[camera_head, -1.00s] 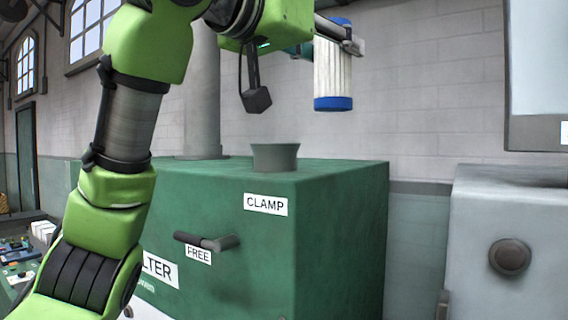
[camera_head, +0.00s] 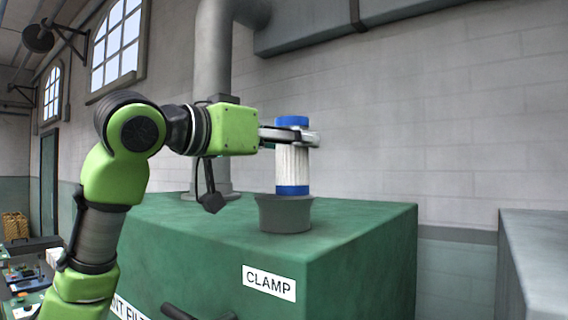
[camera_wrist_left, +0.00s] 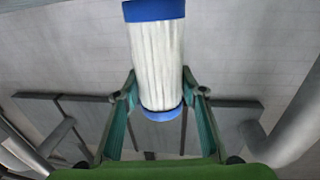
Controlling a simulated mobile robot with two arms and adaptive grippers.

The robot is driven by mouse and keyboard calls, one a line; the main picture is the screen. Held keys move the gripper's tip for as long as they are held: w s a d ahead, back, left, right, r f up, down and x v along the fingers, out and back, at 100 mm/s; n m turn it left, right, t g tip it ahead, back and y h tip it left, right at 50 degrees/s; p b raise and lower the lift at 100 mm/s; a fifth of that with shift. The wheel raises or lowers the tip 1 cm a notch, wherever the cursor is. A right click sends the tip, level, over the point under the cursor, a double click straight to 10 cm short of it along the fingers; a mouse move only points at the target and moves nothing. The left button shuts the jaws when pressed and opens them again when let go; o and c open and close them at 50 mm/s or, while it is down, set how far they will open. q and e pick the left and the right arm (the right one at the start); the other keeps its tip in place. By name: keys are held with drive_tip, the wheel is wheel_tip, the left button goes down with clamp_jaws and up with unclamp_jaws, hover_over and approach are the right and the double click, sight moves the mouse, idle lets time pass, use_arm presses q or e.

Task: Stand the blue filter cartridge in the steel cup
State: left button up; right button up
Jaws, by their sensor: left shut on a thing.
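The blue filter cartridge (camera_head: 292,170) has a white pleated body and a blue cap at each end. It is upright in the head view. My left gripper (camera_head: 302,138) is shut on it near its upper end, coming in from the left. The steel cup (camera_head: 285,216) is short and grey and stands on the green housing. The lower blue cap is at the cup's rim; I cannot tell whether it is inside the mouth or just above it. In the left wrist view the cartridge (camera_wrist_left: 157,55) sits between the two fingers (camera_wrist_left: 160,95). My right gripper is not seen.
The green housing (camera_head: 370,240) has a flat top with free room around the cup and a CLAMP label (camera_head: 269,283) on its front. A dark handle (camera_head: 190,312) shows at the bottom edge. A grey pipe (camera_head: 213,60) rises behind. A grey cabinet (camera_head: 535,265) stands at right.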

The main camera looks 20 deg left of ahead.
sight(285, 172)
use_arm(q)
drive_tip(key=shift+w+a+f, duration=0.15)
drive_tip(key=shift+a+f, duration=0.2)
drive_tip(key=shift+f, duration=0.2)
drive_tip(key=shift+a+f+p, duration=0.3)
drive_tip(key=shift+f+p, duration=0.05)
drive_tip(key=shift+f, duration=0.15)
drive_tip(key=shift+w+f+p, duration=0.15)
drive_tip(key=shift+f+p, duration=0.35)
drive_tip(key=shift+f, duration=0.9)
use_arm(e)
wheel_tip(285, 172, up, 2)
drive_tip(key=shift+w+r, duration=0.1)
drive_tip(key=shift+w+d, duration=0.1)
use_arm(q)
drive_tip(key=shift+d+f, duration=0.1)
drive_tip(key=shift+f, duration=0.1)
drive_tip(key=o, duration=1.2)
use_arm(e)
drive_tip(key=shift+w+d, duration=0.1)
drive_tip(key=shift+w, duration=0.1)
